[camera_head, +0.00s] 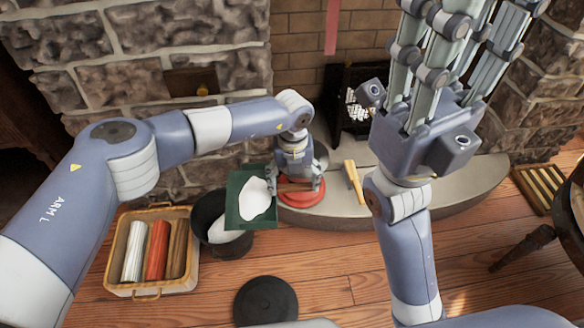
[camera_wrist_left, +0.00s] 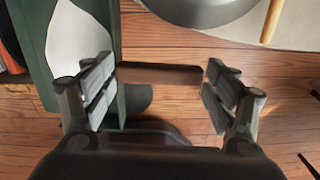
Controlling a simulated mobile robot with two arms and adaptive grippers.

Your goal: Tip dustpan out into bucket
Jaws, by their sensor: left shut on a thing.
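The green dustpan (camera_head: 236,183) holds a white pile (camera_head: 256,198). Its pan is over the right side of the black bucket (camera_head: 206,208), hiding part of the bucket's mouth. More white shows low in the bucket. My left gripper (camera_head: 296,186) is shut on the dustpan's brown handle, right of the pan. In the left wrist view, the handle (camera_wrist_left: 160,74) lies between the fingers, with the green pan edge at left. My right gripper (camera_head: 462,45) is raised in the right foreground, fingers spread and pointing up, holding nothing visible.
A basket (camera_head: 126,290) of rolled items stands left of the bucket. A black round lid (camera_head: 265,301) lies on the wooden floor in front. A red round object (camera_head: 303,198) and a yellow-handled tool (camera_head: 353,178) are on the curved hearth (camera_head: 335,206).

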